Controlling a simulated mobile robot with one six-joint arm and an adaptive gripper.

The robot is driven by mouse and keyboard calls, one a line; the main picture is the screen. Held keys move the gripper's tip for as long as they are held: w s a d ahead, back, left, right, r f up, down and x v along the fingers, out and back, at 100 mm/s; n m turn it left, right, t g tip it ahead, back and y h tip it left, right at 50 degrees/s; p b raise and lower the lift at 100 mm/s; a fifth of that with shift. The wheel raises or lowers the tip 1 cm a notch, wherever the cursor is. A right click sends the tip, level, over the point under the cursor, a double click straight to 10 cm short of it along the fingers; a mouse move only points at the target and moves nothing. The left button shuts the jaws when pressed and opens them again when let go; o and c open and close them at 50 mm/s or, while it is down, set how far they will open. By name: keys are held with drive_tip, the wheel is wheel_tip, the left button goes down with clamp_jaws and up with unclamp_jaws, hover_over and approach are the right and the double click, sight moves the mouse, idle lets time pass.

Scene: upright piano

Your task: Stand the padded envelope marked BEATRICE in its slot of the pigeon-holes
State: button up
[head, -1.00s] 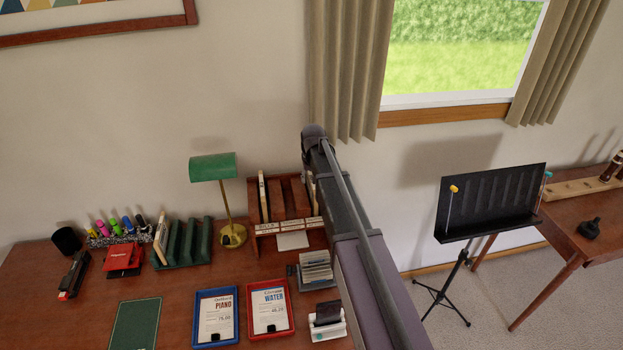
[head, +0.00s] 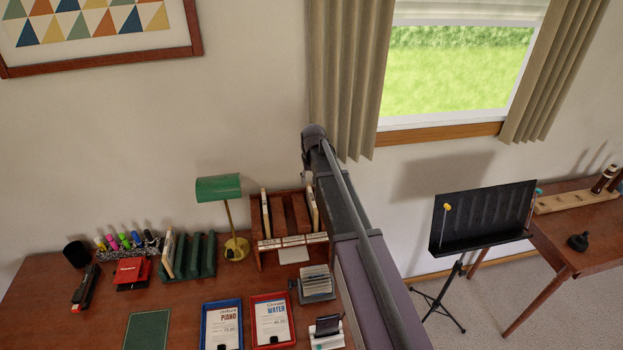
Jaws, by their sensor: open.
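The wooden pigeon-holes (head: 258,257) stand at the back of the desk, with white name labels along the front edge that are too small to read. A pale envelope (head: 265,212) stands upright in the left slot. Another pale one (head: 312,208) stands at the right, partly hidden by my arm. A further pale envelope (head: 168,254) leans upright in the green rack (head: 208,262). I cannot read which is marked BEATRICE. My arm crosses the right of the desk; my gripper is not in view.
A green lamp (head: 218,188) stands between rack and pigeon-holes. A blue tray (head: 205,340), a red tray (head: 255,335) and a card holder (head: 316,284) lie in front. A black music stand (head: 485,215) is to the right, beside a side table (head: 575,225).

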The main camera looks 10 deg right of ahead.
drive_tip(key=shift+r+p, duration=1.25)
drive_tip(key=shift+r, duration=0.3)
drive_tip(key=s+f+g+b, duration=0.1)
drive_tip(key=s+f+b, duration=0.3)
drive_tip(key=s, duration=1)
drive_tip(key=s+f+b, duration=0.4)
drive_tip(key=s, duration=1.1)
drive_tip(key=shift+s+f+g, duration=0.2)
drive_tip(key=shift+g, duration=0.2)
